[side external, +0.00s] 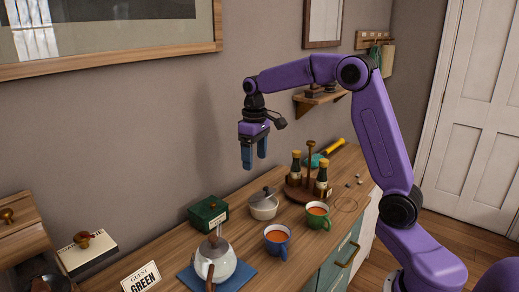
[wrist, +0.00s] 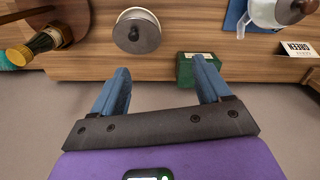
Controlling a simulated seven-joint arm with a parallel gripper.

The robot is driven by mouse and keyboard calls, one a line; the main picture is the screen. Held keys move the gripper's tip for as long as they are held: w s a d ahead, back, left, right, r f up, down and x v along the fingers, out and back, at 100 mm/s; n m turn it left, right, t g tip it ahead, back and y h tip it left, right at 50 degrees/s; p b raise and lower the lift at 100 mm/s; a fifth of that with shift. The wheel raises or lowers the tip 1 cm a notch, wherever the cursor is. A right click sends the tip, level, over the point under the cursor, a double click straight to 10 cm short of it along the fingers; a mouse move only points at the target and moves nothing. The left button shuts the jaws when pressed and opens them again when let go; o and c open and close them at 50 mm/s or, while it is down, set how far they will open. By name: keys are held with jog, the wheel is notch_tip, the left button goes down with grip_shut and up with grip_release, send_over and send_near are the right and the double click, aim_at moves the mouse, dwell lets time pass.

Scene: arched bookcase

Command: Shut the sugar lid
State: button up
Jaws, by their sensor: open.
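The sugar pot (side external: 263,210) is a small pale bowl on the wooden sideboard, right of a green box. Its grey lid (side external: 264,197) with a dark knob lies over the top and looks slightly tilted; I cannot tell whether it is fully seated. In the wrist view the lid (wrist: 137,36) shows as a grey disc at the top, left of centre, with the pale pot (wrist: 138,13) behind it. My gripper (side external: 254,161) hangs above the back of the sideboard, fingers down, apart from the pot. In the wrist view my gripper (wrist: 160,67) is open and empty.
The green box (side external: 208,214) stands left of the pot. A blue mug (side external: 277,241) and a green mug (side external: 318,216) stand in front and right. A bottle carrier (side external: 307,190) is behind right. A teapot (side external: 215,263) is at the front left. The wall rises close behind.

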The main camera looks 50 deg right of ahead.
jog(key=w+d+m, duration=0.1)
jog(key=w+d, duration=0.1)
jog(key=d, duration=0.3)
jog(key=f, duration=1)
jog(key=shift+a+f, duration=0.1)
jog(key=shift+a, duration=0.1)
grip_shut()
grip_release()
dwell(0.3)
